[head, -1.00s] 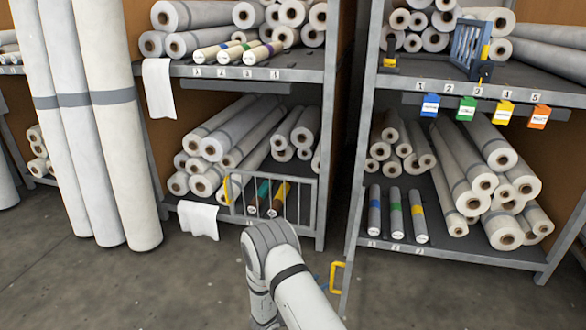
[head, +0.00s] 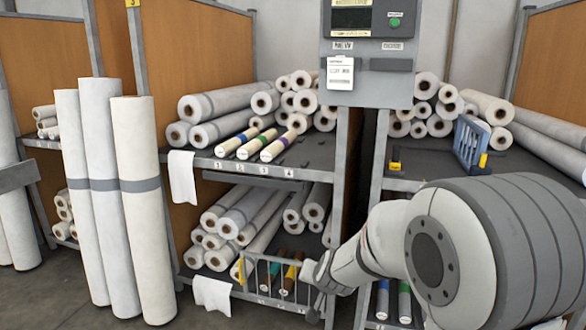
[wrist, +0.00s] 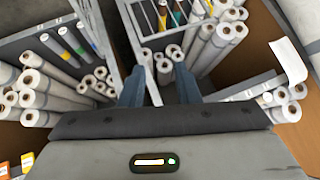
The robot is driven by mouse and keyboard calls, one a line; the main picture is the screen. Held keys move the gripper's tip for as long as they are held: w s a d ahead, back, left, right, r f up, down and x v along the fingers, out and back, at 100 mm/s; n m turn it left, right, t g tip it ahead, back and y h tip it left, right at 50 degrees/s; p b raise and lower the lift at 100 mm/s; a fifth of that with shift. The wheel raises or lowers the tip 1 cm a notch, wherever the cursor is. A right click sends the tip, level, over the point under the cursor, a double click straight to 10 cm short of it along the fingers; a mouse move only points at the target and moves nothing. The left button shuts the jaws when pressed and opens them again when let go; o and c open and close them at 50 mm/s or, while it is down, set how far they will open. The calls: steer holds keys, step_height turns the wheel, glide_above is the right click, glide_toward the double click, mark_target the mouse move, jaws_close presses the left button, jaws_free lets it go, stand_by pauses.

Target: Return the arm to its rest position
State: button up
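My gripper (wrist: 160,88) shows in the wrist view with its two dark blue-grey fingers apart and nothing between them. Shelves and rolls lie beyond the gap. In the head view my arm fills the lower right and reaches left across the middle of the racks. Its far end is near the barred gate (head: 272,277) on the lower left shelf, and I cannot tell the fingers there. My arm hides most of the lower right shelf.
Tall white rolls (head: 140,210) stand at left. Three banded rolls (head: 246,142) lie on the upper left shelf, with a white sheet (head: 182,178) hanging beside them. A blue rack (head: 470,145) stands on the upper right shelf. A control box (head: 367,50) is above centre.

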steer(key=s+d+r+n+g+p, duration=0.1)
steer(key=s+d+r+g+p, duration=0.1)
steer(key=s+r, duration=0.4)
steer(key=s+d+r+n+g+h+p, duration=0.1)
steer(key=s+d+r+p, duration=0.3)
steer(key=s, duration=0.8)
steer(key=s+d+r+n+g+p, duration=0.1)
steer(key=s+d+r+g+p, duration=0.1)
steer(key=s+r+p, duration=0.3)
steer(key=s+r+g, duration=0.1)
steer(key=s+r, duration=0.2)
steer(key=s, duration=0.1)
steer(key=shift+s+d+r+n, duration=0.2)
steer(key=shift+s+d+n, duration=0.1)
steer(key=shift+s+d, duration=0.1)
steer(key=shift+w, duration=0.1)
